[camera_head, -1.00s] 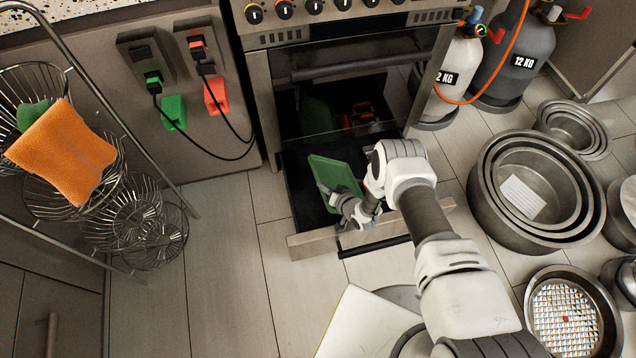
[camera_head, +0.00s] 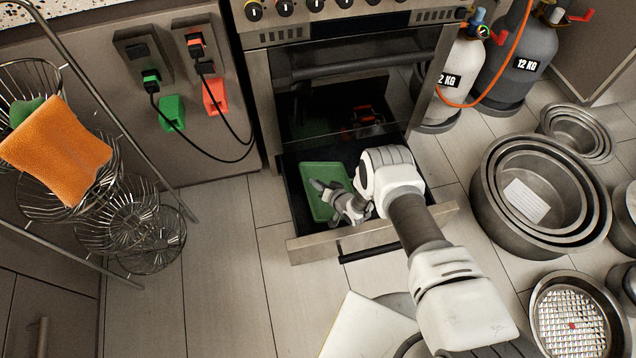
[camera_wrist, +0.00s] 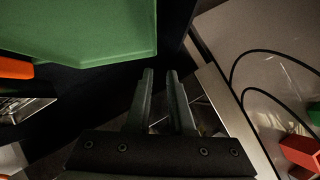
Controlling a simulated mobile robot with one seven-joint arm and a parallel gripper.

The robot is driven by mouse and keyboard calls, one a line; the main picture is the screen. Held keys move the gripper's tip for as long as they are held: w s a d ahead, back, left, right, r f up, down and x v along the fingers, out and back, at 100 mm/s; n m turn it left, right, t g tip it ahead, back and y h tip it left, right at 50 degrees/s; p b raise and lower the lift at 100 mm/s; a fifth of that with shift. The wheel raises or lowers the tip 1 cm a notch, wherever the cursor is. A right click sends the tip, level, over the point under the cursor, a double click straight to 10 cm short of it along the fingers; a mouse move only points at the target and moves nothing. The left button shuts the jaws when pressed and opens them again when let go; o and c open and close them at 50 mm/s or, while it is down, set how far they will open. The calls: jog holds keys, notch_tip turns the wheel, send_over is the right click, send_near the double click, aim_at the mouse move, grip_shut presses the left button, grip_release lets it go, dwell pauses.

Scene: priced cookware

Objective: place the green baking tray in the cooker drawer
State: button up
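The green baking tray (camera_head: 322,172) lies in the pulled-out cooker drawer (camera_head: 292,190), looking flat on its dark floor. It also shows in the wrist view (camera_wrist: 85,28), at the top left. My gripper (camera_head: 318,186) is over the drawer, with its fingers above the tray in the head view. In the wrist view my gripper's fingers (camera_wrist: 160,72) are a little apart with nothing between them, and the tray's edge is beyond and to the left of the tips. My gripper hides part of the tray's right side.
The cooker (camera_head: 350,35) stands above the drawer, with a red item (camera_head: 365,115) behind the drawer. Gas cylinders (camera_head: 515,62) stand right of it. Round metal pans (camera_head: 485,205) cover the floor at right. A wire basket rack (camera_head: 150,225) is at left. Floor left of the drawer is clear.

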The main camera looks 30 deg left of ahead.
jog(key=shift+o, duration=0.7)
jog(key=shift+r, duration=0.15)
jog(key=p+v, duration=0.5)
jog(key=v, duration=0.7)
jog(key=shift+r, duration=0.1)
